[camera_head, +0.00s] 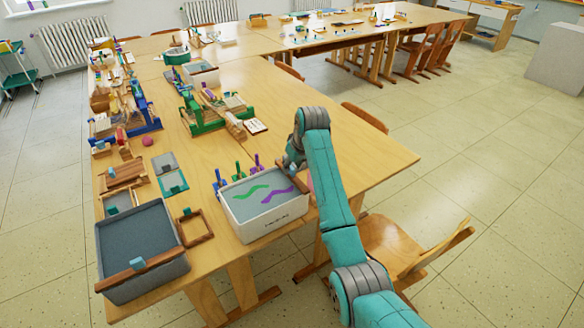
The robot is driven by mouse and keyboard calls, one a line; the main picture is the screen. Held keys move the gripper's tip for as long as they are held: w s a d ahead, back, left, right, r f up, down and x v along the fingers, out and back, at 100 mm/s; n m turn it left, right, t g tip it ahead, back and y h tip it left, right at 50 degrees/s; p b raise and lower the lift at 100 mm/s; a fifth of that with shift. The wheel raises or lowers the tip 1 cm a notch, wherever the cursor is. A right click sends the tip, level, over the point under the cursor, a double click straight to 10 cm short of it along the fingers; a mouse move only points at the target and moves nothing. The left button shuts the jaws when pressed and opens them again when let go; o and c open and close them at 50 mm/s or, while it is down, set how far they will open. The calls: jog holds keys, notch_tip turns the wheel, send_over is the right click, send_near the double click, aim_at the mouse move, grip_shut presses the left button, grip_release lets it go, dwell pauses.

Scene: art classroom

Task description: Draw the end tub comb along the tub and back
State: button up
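A white tub (233,206) stands at the table's near edge, its grey surface marked with a green and a purple wavy line. A brown wooden comb bar (298,184) lies across its right end. My gripper (294,166) is right at this bar, pointing down; its fingers are small and partly hidden by my arm, so I cannot tell whether they hold it. A dark grey tub (178,266) stands at the table's near left corner. Another wooden comb with a teal block (138,263) lies along its near side. Any comb teeth are hidden.
Several upright coloured tools (238,172) stand just behind the white tub. A small wooden frame (193,228) lies between the tubs. A green-framed loom (206,118) stands farther back. A wooden chair (405,245) is at right.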

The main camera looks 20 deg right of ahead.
jog(key=shift+x, duration=0.8)
jog(key=shift+c, duration=0.2)
grip_shut()
